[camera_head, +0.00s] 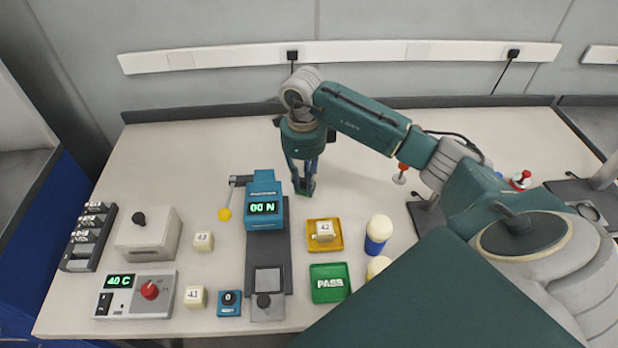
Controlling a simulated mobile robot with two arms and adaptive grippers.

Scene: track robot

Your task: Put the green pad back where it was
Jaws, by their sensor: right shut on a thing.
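My right gripper (304,184) reaches in from the right and points down over the bench behind the blue force tester. It is shut on a small green thing, the green pad (308,190), which is mostly hidden between the fingers. I cannot tell whether the pad touches the bench. The blue force tester (264,190) reads "00 N" and stands just left of and in front of the gripper. My left gripper is not in view.
A yellow tray (337,245) holds a cube marked 42, and a green PASS tray (345,290) lies in front. Cubes marked 43 (203,241) and 41 (195,297) stand left. A blue-and-white bottle (378,234) stands right. The bench's back left is clear.

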